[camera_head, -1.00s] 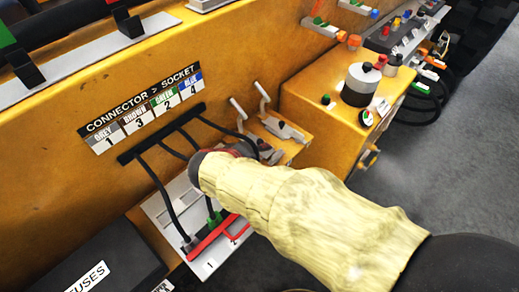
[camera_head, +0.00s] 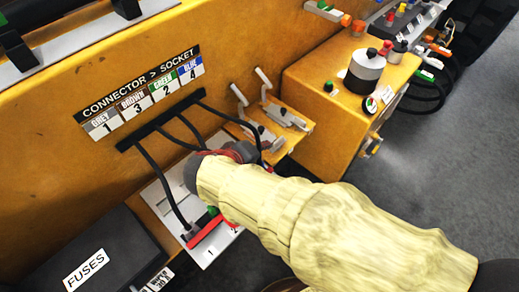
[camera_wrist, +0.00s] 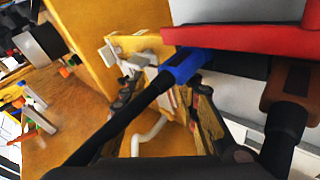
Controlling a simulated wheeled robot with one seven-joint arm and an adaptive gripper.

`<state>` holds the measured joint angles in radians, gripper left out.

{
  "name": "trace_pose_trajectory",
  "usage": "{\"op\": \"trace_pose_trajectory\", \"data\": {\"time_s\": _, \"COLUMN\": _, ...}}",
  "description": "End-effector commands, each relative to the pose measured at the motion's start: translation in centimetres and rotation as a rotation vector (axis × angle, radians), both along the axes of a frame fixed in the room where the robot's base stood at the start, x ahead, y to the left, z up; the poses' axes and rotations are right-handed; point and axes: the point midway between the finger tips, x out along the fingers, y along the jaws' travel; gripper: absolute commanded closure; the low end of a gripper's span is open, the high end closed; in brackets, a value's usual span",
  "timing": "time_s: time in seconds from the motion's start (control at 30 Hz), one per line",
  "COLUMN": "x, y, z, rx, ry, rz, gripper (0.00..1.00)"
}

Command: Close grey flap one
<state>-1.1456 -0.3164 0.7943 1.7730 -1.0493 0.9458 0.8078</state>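A pale socket panel (camera_head: 157,199) stands low by the yellow body in the head view. A red flap bar (camera_head: 207,231) lies across it near the printed "1", with a black cable reaching its left end. A green connector (camera_head: 213,210) shows beside it. In the wrist view a red flap (camera_wrist: 245,38) fills the upper right, with a blue connector (camera_wrist: 185,66) and a brown connector (camera_wrist: 290,85) below it. My cream-sleeved arm covers the panel's right part.
Black cables hang from a black bar (camera_head: 160,119) above the panel. White levers (camera_head: 240,95) on a yellow bracket stand just beyond my wrist. A yellow box (camera_head: 325,112) with knobs stands to the right. A dark fuse box (camera_head: 105,235) is at lower left.

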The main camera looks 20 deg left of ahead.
Motion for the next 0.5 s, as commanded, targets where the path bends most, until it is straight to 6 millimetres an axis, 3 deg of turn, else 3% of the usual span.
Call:
{"op": "trace_pose_trajectory", "data": {"time_s": 0.03, "x": -0.36, "y": -0.83, "z": -0.86, "rx": -0.021, "ry": 0.011, "rz": -0.011, "gripper": 0.66}}
{"op": "trace_pose_trajectory", "data": {"time_s": 0.13, "x": -0.36, "y": -0.85, "z": -1.00, "rx": -0.021, "ry": 0.011, "rz": -0.011, "gripper": 0.66}}
{"op": "trace_pose_trajectory", "data": {"time_s": 0.5, "x": -0.86, "y": -0.68, "z": -0.39, "rx": -0.022, "ry": 0.011, "rz": -0.009, "gripper": 0.66}}
